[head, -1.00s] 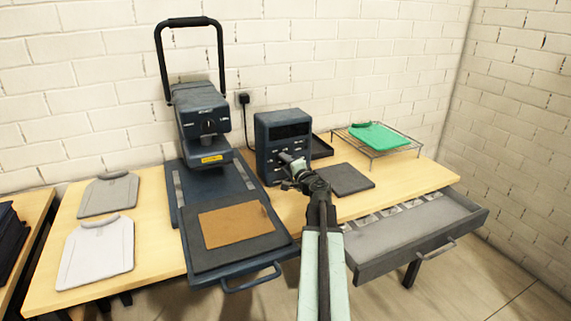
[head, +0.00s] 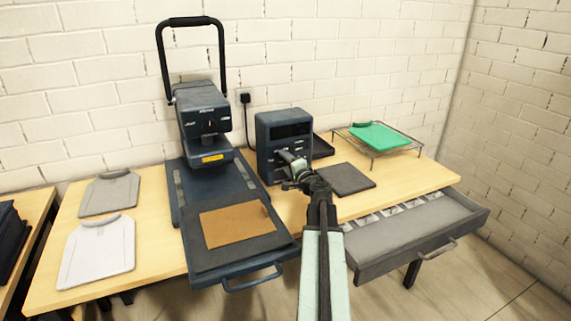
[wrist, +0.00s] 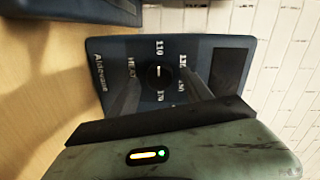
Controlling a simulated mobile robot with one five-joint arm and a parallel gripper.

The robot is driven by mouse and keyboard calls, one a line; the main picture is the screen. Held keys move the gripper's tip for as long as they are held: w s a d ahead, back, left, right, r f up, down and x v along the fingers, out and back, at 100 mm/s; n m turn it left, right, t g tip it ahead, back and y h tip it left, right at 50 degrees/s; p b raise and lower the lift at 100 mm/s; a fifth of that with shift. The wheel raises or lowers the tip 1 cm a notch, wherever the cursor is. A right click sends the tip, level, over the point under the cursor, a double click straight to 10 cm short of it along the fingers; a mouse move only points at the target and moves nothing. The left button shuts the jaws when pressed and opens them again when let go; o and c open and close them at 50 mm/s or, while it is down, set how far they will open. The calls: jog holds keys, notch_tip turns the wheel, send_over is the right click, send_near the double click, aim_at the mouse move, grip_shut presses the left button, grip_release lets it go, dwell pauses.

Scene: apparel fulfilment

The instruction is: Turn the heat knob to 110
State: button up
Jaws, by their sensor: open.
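My gripper (wrist: 160,84) is open, with one finger on each side of the knob in the wrist view. I cannot tell whether the fingers touch it. In the head view my gripper (head: 294,166) is in front of the box's lower face and hides the knob.
A heat press (head: 205,125) with an orange sheet on its lower plate stands left of the box. A dark pad (head: 346,179) lies to the right. A wire rack (head: 372,148) holds a green garment. An open grey drawer (head: 415,240) juts out at front right.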

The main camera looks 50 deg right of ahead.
jog(key=v, duration=0.7)
jog(key=shift+s+a, duration=0.15)
jog(key=shift+s, duration=0.15)
